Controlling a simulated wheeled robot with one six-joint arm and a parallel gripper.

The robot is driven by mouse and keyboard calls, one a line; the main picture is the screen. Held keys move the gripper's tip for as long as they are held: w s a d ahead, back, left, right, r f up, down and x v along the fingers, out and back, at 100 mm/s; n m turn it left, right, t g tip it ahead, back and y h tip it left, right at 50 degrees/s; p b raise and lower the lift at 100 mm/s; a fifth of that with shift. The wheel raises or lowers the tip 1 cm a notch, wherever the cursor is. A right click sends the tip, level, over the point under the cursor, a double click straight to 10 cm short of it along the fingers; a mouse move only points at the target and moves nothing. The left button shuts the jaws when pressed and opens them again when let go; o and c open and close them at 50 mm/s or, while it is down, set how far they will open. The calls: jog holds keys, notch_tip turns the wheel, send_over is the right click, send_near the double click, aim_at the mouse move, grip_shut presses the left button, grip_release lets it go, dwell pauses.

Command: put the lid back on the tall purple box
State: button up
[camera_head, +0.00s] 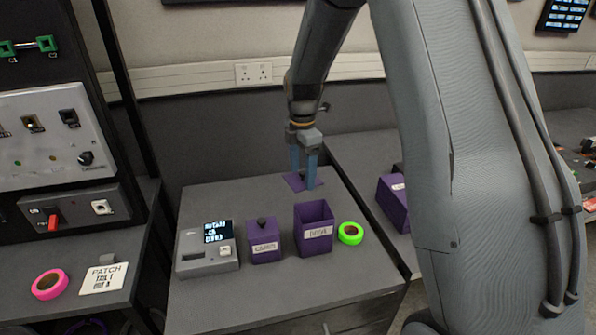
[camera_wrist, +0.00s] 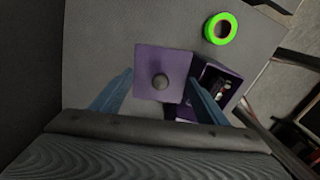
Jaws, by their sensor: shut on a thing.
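The lid hangs above the table, behind the tall purple box. In the wrist view the square lid (camera_wrist: 150,62) with its dark round knob shows between the fingers. The tall purple box (camera_head: 314,241) stands upright with an open top and a white label on its front. In the wrist view its open mouth (camera_wrist: 232,77) lies right of the lid, with some contents inside that I cannot make out; the lid hides part of it.
A shorter purple box (camera_head: 265,247) with a knobbed lid on stands left of the tall one. A grey device (camera_head: 207,250) is further left, and a green tape roll (camera_head: 350,233) sits close on the right. Another purple box (camera_head: 392,203) stands beyond, partly behind my arm.

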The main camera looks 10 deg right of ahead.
jog(key=s+r+n+p, duration=0.1)
jog(key=s+r+n, duration=0.35)
jog(key=s, duration=0.75)
jog(key=shift+m, duration=0.45)
jog(key=f+b, duration=0.1)
jog(key=f, duration=0.1)
jog(key=f+b, duration=0.3)
jog(key=shift+w+f, duration=0.25)
jog(key=shift+f, duration=0.05)
jog(key=shift+p, duration=0.45)
dwell(0.6)
jog(key=shift+f+p, duration=0.15)
jog(key=shift+p, duration=0.25)
dwell(1.5)
jog(key=o, duration=1.4)
